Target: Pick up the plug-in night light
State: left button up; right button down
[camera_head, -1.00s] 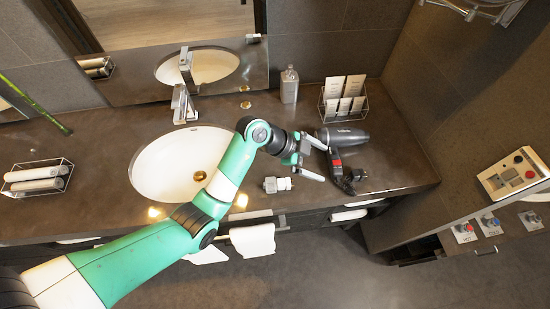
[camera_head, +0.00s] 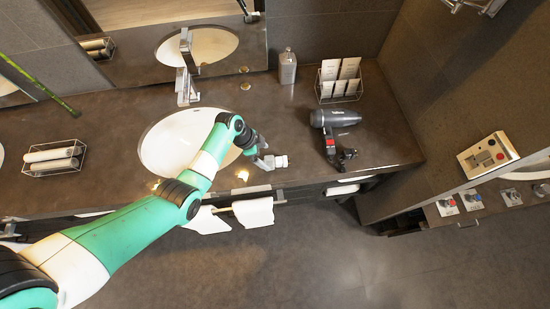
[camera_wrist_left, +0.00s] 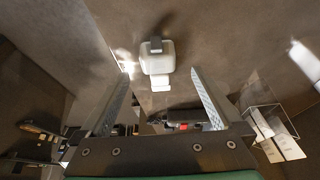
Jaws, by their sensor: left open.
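The plug-in night light (camera_head: 281,161) is a small white piece lying on the dark counter near its front edge, right of the sink. In the left wrist view the night light (camera_wrist_left: 157,62) appears between the fingertips, with its grey part away from me. My left gripper (camera_head: 262,149) is at the night light's upper left in the head view and partly overlaps its surroundings. Its two fingers are spread wide in the wrist view (camera_wrist_left: 160,73), with nothing held. I cannot tell whether they touch the night light. My right gripper is in no view.
A grey hair dryer (camera_head: 335,119) lies to the right, its handle toward the front edge. A wire rack of cards (camera_head: 339,88) and a soap bottle (camera_head: 287,67) stand behind. The sink (camera_head: 160,145) is left. White towels (camera_head: 254,212) hang below the counter edge.

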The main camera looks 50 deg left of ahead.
aim_at(269, 161)
pick_arm(q)
jog(key=b+x, duration=0.2)
jog(key=x, duration=0.1)
jog(key=b+x, duration=0.1)
jog(key=x, duration=0.1)
jog(key=shift+s+f, duration=0.2)
jog(key=shift+r, duration=0.1)
jog(key=c, duration=1.5)
